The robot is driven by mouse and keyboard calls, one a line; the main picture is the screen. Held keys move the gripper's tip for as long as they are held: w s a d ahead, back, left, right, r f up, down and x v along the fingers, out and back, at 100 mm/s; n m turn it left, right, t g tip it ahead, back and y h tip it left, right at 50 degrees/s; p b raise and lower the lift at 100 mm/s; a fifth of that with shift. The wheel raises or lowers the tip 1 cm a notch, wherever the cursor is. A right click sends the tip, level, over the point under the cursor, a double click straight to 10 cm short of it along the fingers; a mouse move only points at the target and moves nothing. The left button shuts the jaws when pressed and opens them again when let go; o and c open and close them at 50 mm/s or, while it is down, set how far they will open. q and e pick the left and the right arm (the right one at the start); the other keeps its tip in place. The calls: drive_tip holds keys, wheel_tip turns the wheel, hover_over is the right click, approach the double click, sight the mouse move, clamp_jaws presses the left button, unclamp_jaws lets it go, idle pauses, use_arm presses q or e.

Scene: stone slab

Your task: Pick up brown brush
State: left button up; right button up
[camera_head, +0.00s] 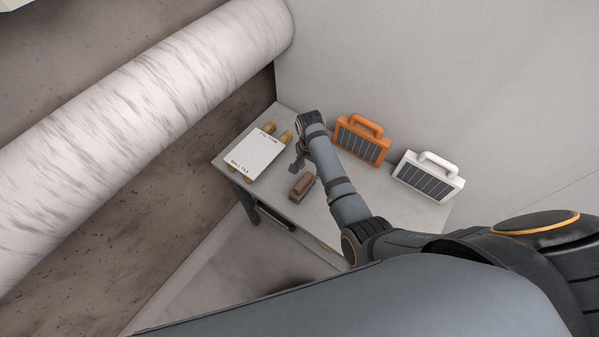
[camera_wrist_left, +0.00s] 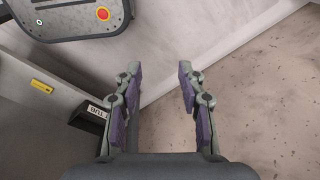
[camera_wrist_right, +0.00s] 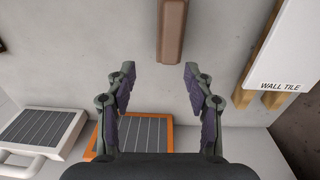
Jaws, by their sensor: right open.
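The brown brush (camera_head: 302,185) lies on the grey table near its front edge, below my right gripper in the head view. In the right wrist view the brown brush (camera_wrist_right: 172,30) is at the top middle, beyond the fingertips and partly cut off by the frame. My right gripper (camera_head: 298,158) is open and empty; its spread fingers (camera_wrist_right: 158,80) do not touch the brush. My left gripper (camera_wrist_left: 157,80) is open with nothing between its fingers, away from the table. It does not show in the head view.
The grey table (camera_head: 385,200) holds a white wall tile box (camera_head: 256,156) on wooden pieces at left. An orange slatted case (camera_head: 362,140) and a white slatted case (camera_head: 428,177) stand at the back by the wall. A large marbled cylinder (camera_head: 140,100) lies left of the table.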

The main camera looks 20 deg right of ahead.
sight(303, 181)
drive_tip(key=shift+w+a+r, duration=0.3)
drive_tip(key=shift+a+r, duration=0.05)
drive_tip(key=shift+a, duration=0.3)
drive_tip(key=shift+w+a+r, duration=0.3)
drive_tip(key=shift+a+r, duration=0.05)
drive_tip(key=shift+a, duration=0.25)
drive_tip(key=shift+s+y+b, duration=0.3)
drive_tip(key=shift+s, duration=0.15)
wheel_tip(303, 181, down, 3)
drive_tip(key=shift+s+f+b, duration=0.1)
drive_tip(key=shift+s+b, duration=0.05)
drive_tip(key=shift+b, duration=1)
drive_tip(key=shift+w+a+f+b, duration=0.1)
drive_tip(key=shift+w+f+b, duration=0.2)
drive_tip(key=shift+f+b, duration=0.6)
drive_tip(key=shift+s+f+b, duration=0.15)
drive_tip(key=shift+f+b, duration=0.15)
drive_tip(key=shift+b, duration=0.1)
drive_tip(key=f+b, duration=0.4)
drive_tip(key=b, duration=0.1)
drive_tip(key=shift+s+f+b, duration=0.2)
drive_tip(key=shift+f+b, duration=0.05)
drive_tip(key=shift+b, duration=0.05)
drive_tip(key=shift+r, duration=0.2)
use_arm(q)
wheel_tip(303, 181, down, 11)
drive_tip(key=s, duration=0.1)
use_arm(e)
clamp_jaws()
